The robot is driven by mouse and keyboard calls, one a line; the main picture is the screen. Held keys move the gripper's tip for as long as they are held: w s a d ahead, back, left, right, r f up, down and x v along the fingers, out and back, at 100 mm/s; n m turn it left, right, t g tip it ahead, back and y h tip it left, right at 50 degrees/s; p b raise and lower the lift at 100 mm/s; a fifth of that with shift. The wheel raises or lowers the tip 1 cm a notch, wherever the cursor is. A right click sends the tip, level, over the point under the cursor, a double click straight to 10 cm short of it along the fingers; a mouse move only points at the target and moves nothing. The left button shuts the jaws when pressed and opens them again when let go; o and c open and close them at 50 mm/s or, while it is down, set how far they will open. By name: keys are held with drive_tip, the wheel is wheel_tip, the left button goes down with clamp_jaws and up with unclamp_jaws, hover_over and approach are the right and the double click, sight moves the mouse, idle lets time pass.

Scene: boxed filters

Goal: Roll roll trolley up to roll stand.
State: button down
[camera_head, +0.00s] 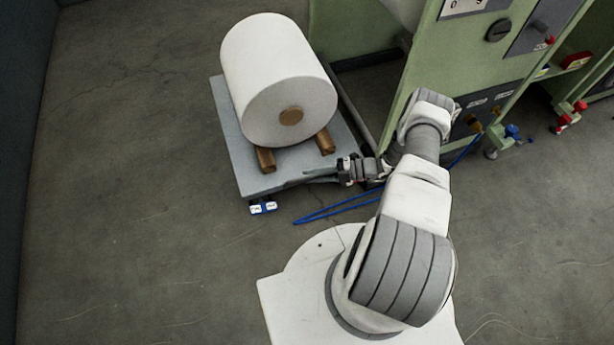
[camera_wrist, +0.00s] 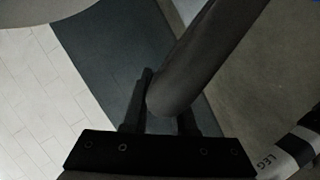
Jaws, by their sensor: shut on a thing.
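The roll trolley (camera_head: 228,130) is a low grey platform left of centre in the head view. A large white roll (camera_head: 272,75) with a brown core lies on it, on two wooden blocks (camera_head: 266,160). The green machine frame (camera_head: 428,65) at the upper right appears to be the roll stand; the trolley is beside its left side, and the gap is partly hidden by the roll and my arm. My gripper (camera_head: 340,173) is at the trolley's near right corner. In the wrist view it is shut on a grey bar (camera_wrist: 205,60), apparently the trolley's handle.
Blue hoses or cords (camera_head: 335,213) lie on the floor in front of the machine. A small blue and white item (camera_head: 263,208) is by the trolley's near edge. Red and blue valves (camera_head: 565,120) stick out at the right. Floor to the left is clear up to a dark wall (camera_head: 25,90).

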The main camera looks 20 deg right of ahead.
drive_tip(key=shift+w+d, duration=0.15)
drive_tip(key=shift+w, duration=0.05)
drive_tip(key=c, duration=1)
unclamp_jaws()
drive_tip(key=shift+f, duration=0.1)
drive_tip(key=shift+o, duration=1.3)
drive_tip(key=shift+s, duration=0.1)
drive_tip(key=v, duration=1.7)
drive_tip(key=shift+r+p, duration=0.25)
drive_tip(key=shift+p, duration=0.1)
drive_tip(key=shift+s+d, duration=0.1)
